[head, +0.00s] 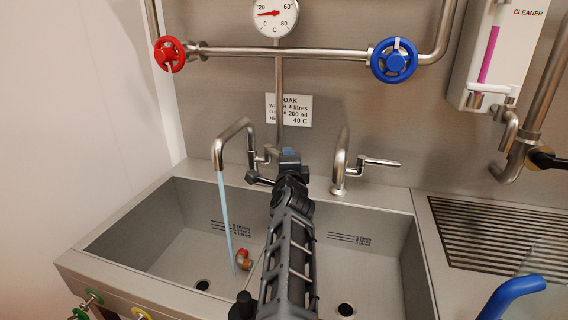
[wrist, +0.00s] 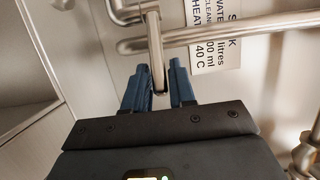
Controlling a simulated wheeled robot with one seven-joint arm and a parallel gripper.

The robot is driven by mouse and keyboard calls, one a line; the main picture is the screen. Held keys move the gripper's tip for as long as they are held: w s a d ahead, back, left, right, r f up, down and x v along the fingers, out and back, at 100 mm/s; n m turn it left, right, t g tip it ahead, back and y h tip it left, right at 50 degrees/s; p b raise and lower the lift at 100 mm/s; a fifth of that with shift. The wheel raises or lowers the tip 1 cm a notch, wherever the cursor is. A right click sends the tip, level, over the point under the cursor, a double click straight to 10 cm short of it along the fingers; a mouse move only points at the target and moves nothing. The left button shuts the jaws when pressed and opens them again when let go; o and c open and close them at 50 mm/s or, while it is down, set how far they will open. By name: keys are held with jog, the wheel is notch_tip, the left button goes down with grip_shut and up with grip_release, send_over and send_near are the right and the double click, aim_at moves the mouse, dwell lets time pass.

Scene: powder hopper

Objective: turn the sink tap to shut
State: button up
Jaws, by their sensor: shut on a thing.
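The left sink tap (head: 233,132) is a bent steel spout at the back of the sink, and a pale blue water stream (head: 227,215) runs from it into the left basin. My gripper (head: 289,157) reaches up to the right of this spout and hides most of its lever. In the wrist view, a steel lever (wrist: 157,55) passes between the blue fingers of my gripper (wrist: 162,88), which is shut on it. A second tap (head: 341,160), with its lever pointing right, stands over the right basin with no water seen.
The double sink (head: 130,212) has two basins with drains, and a small orange-brown fitting (head: 244,259) lies in the left one. Red (head: 170,54) and blue (head: 394,60) valve wheels and a dial (head: 275,16) are on the wall. A drainer grille (head: 500,235) lies at right.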

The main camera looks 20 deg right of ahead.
jog(key=shift+d, duration=0.2)
jog(key=shift+w+d+b, duration=0.45)
jog(key=shift+d+b, duration=0.05)
jog(key=shift+d, duration=0.35)
jog(key=shift+w+d+b, duration=0.65)
jog(key=shift+d+b, duration=0.05)
jog(key=shift+f, duration=0.1)
